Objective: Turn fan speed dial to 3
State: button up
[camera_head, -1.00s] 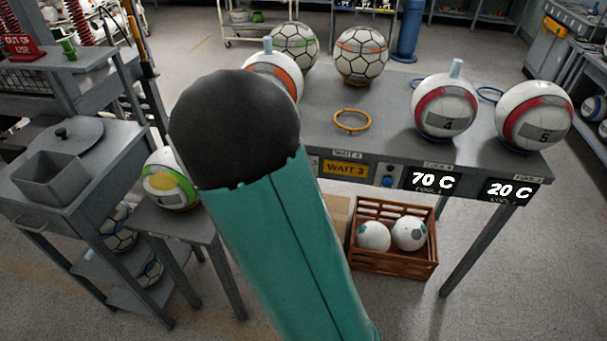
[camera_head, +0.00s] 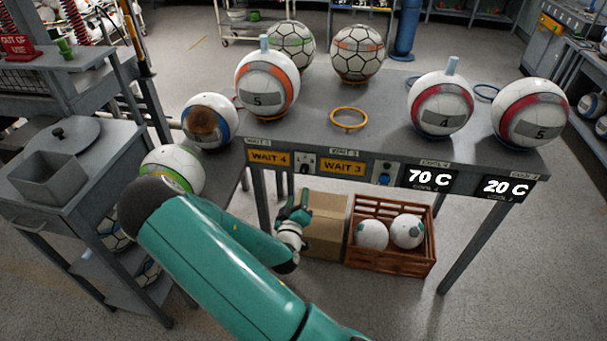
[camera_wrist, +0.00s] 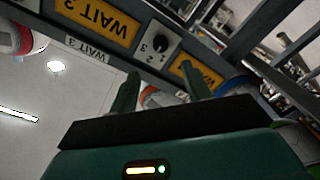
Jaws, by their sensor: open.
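The dial is a small round black knob on a white numbered plate (camera_head: 304,163), on the table's front edge between the "WAIT 4" and "WAIT 3" signs. In the wrist view, the dial (camera_wrist: 161,44) appears upside down beyond my fingertips; its setting is too small to read surely. My gripper (camera_head: 301,197) is below the table edge, under the dial. In the wrist view my gripper (camera_wrist: 160,68) has its two green fingers apart with nothing between them, and they do not appear to touch the dial.
The grey table (camera_head: 330,95) carries several balls and an orange ring (camera_head: 348,118). A cardboard box (camera_head: 326,225) is behind my gripper, beside a wooden crate (camera_head: 392,264) with two balls. A blue button (camera_head: 384,179) is right of "WAIT 3". A side stand with balls is left.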

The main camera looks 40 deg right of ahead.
aim_at(304, 172)
jog(key=x, duration=1.1)
jog(key=shift+w+d+f, duration=0.1)
jog(key=shift+w+d, duration=0.1)
jog(key=shift+w, duration=0.05)
jog(key=c, duration=1)
jog(key=shift+m, duration=0.4)
jog(key=m, duration=0.4)
jog(key=shift+m, duration=0.4)
jog(key=m, duration=0.4)
jog(key=shift+m, duration=0.3)
jog(key=shift+a, duration=0.1)
jog(key=o, duration=1)
